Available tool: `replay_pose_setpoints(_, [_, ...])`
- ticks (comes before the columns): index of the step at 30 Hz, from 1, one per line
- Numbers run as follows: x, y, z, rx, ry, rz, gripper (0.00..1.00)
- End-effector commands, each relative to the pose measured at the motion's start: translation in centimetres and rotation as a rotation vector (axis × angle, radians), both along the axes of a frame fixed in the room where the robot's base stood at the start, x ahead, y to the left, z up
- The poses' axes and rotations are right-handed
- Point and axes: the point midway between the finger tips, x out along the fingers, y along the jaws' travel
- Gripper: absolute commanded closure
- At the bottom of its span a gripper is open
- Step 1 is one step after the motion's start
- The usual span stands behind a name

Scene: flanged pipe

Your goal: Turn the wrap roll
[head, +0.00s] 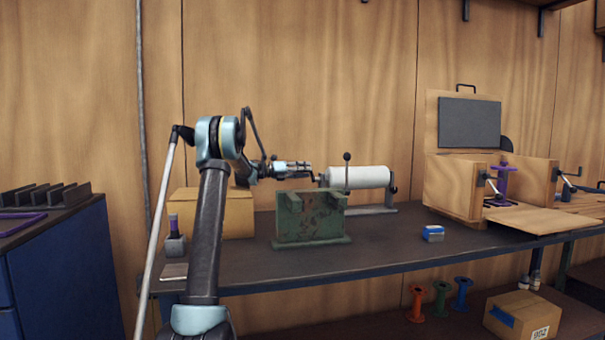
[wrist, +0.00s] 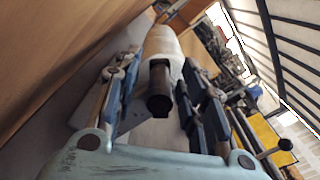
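The white wrap roll (head: 358,177) lies sideways on a grey stand (head: 375,210) at the back of the workbench. In the wrist view the roll (wrist: 163,42) is straight ahead, with a dark shaft end (wrist: 159,92) pointing toward me. My gripper (head: 312,174) is just left of the roll's left end, level with it. In the wrist view my gripper's blue-padded fingers (wrist: 155,100) are apart, one on each side of the shaft end. Gaps show between the shaft and both fingers. Whether the fingertips touch the roll is unclear.
A green metal fixture (head: 310,220) stands on the bench (head: 380,250) below my gripper. A lever with a black knob (head: 347,157) rises in front of the roll. A cardboard box (head: 238,213) is behind my arm.

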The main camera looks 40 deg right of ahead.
Motion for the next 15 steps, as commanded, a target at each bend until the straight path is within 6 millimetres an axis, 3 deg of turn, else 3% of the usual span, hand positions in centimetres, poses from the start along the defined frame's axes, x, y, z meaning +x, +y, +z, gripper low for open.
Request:
replay_pose_setpoints(8, [-0.2,0.0,0.3,0.000,0.001,-0.003,0.62])
replay_pose_setpoints(15, [-0.2,0.0,3.3,-0.001,0.002,-0.004,0.62])
